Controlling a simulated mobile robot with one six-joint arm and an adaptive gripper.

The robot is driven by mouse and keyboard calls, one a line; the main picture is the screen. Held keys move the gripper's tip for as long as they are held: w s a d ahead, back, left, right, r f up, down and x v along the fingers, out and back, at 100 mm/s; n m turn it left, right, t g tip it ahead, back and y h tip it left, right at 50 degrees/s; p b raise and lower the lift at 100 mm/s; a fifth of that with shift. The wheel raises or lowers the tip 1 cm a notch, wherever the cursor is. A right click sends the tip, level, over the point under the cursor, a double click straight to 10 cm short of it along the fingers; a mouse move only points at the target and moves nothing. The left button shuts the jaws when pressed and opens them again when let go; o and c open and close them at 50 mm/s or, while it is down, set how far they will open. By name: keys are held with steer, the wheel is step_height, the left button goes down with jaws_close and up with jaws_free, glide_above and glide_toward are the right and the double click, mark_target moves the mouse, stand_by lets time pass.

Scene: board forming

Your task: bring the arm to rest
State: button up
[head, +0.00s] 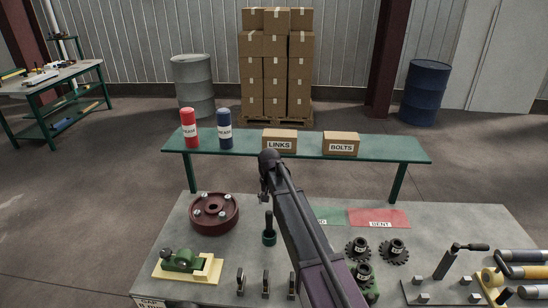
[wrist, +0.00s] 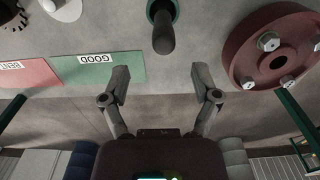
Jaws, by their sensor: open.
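My arm reaches forward over the grey worktable (head: 170,236) in the head view. My gripper (head: 264,197) hangs at its far end, above the back part of the table. In the wrist view my gripper (wrist: 160,84) shows two fingers spread apart with nothing between them. A dark-handled tool with a green base (head: 269,232) stands upright on the table near the gripper. It also shows in the wrist view (wrist: 163,32), beyond the fingertips and apart from them.
A dark red flange with bolts (head: 214,213) sits left of the gripper. Green and red mats (head: 378,218) lie to the right, partly behind my arm. A green bench (head: 375,150) behind holds a LINKS box (head: 279,140), a BOLTS box (head: 341,143) and two cans. Gears and clamps crowd the front right.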

steer(key=s+d+f+b, duration=0.3)
steer(key=s+d, duration=0.8)
steer(key=s, duration=0.1)
steer(key=s+d+f+b, duration=0.3)
steer(key=s+d, duration=0.7)
steer(key=s, duration=0.3)
steer(key=shift+s+d+f+n+b, duration=0.15)
steer(key=shift+d+f+n+b, duration=0.15)
steer(key=shift+d+f+b, duration=0.1)
steer(key=shift+a, duration=0.1)
stand_by(0.9)
steer(key=c, duration=0.3)
steer(key=shift+s, duration=0.15)
